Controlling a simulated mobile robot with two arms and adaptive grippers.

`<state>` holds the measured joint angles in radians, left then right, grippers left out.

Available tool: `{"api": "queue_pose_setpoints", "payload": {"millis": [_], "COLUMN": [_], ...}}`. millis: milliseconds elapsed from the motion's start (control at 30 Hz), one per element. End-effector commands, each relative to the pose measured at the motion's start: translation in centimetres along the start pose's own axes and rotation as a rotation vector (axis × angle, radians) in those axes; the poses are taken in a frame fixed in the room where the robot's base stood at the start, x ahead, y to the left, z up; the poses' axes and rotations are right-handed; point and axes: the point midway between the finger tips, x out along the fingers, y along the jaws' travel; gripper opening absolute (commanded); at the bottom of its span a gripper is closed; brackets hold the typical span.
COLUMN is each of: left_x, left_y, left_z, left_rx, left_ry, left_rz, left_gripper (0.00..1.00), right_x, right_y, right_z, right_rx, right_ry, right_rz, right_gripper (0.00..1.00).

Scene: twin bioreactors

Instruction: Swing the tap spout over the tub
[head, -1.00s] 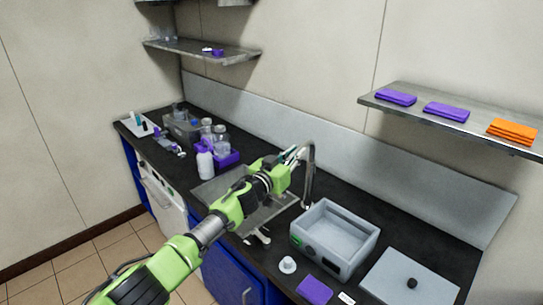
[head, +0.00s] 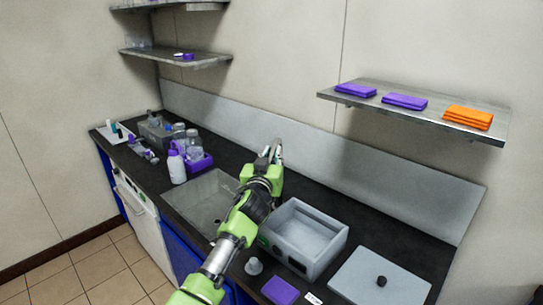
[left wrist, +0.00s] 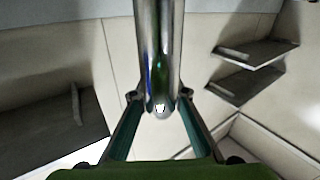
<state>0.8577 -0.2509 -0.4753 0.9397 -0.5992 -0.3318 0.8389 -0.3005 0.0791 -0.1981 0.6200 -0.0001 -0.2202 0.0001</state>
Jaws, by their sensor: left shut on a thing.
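The tap spout (head: 279,150) is a shiny metal tube behind the sink, mostly hidden by my left gripper in the head view. My left gripper (head: 272,158) is shut on the spout. In the left wrist view the spout (left wrist: 158,50) comes down between the two fingers (left wrist: 160,118), its end near them. The tub (head: 325,262) is an open grey box on the counter, right of the sink. The gripper and spout are near the tub's back left corner. I cannot tell whether the spout's end is over the tub. My right gripper is not in view.
The sink (head: 200,200) lies left of the tub. A grey lid (head: 350,283) with a black knob, a purple cloth (head: 280,291) and a small white-grey piece (head: 253,266) lie near the tub. A white bottle (head: 177,168) stands left of the sink. A shelf (head: 400,115) hangs above.

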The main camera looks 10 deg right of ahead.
Motion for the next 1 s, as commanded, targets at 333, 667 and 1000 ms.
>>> {"api": "queue_pose_setpoints", "payload": {"millis": [333,667,1000], "left_x": [0.0,-0.2,-3.3], "left_y": [0.2,0.0,0.1], "left_z": [-0.4,-0.2,-0.1], "left_rx": [-0.001,-0.001,-0.002], "left_ry": [0.006,0.004,0.004], "left_rz": [0.004,0.001,0.003], "left_gripper": [0.32,0.32,0.32], "right_x": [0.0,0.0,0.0], "right_y": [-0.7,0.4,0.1], "right_z": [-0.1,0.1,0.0], "right_rx": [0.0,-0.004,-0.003], "right_ry": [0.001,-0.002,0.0], "right_rz": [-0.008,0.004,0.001], "right_gripper": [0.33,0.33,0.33]}}
